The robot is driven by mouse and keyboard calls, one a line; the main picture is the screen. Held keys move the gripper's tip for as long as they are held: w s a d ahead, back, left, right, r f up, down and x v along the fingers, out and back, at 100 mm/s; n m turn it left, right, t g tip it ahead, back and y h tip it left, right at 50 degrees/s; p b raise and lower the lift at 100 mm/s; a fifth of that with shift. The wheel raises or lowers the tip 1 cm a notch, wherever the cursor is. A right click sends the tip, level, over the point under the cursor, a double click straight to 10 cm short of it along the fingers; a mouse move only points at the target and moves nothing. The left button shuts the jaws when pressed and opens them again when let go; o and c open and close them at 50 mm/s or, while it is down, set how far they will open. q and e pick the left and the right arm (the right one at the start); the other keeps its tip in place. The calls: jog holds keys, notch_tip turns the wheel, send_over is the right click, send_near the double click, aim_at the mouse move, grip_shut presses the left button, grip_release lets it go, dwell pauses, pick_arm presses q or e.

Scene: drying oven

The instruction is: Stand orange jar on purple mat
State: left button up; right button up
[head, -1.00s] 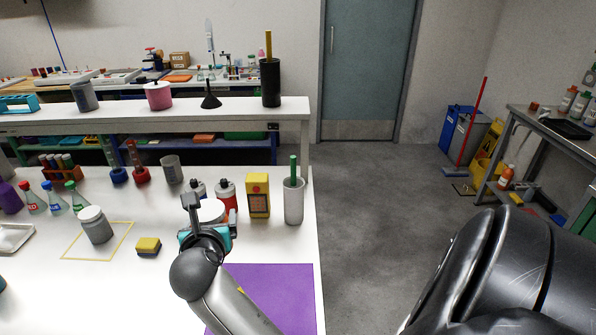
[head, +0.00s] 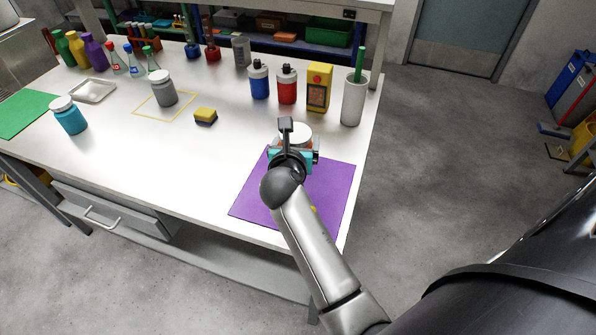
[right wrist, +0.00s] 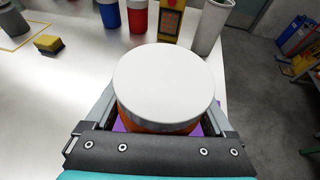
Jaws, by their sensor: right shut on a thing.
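The orange jar has a wide white lid (right wrist: 163,82), and a strip of its orange body (right wrist: 150,126) shows below the lid in the right wrist view. My right gripper (right wrist: 160,118) is shut around the jar, one finger on each side. In the head view the jar's white lid (head: 297,133) shows just beyond my right gripper (head: 292,157), at the far part of the purple mat (head: 325,193). Purple also shows beside the jar in the wrist view. The jar looks upright; its base is hidden, so I cannot tell whether it touches the mat. My left gripper is out of view.
Behind the mat stand a blue bottle (head: 259,82), a red bottle (head: 287,86), a yellow box (head: 318,88) and a white cup (head: 353,102). A yellow sponge (head: 205,116) and a grey jar (head: 163,90) are to the left. The table's right edge is close to the mat.

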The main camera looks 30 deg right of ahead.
notch_tip(320, 180, down, 8)
jog(key=b, duration=0.3)
jog(key=shift+r, duration=0.2)
jog(key=o, duration=1.1)
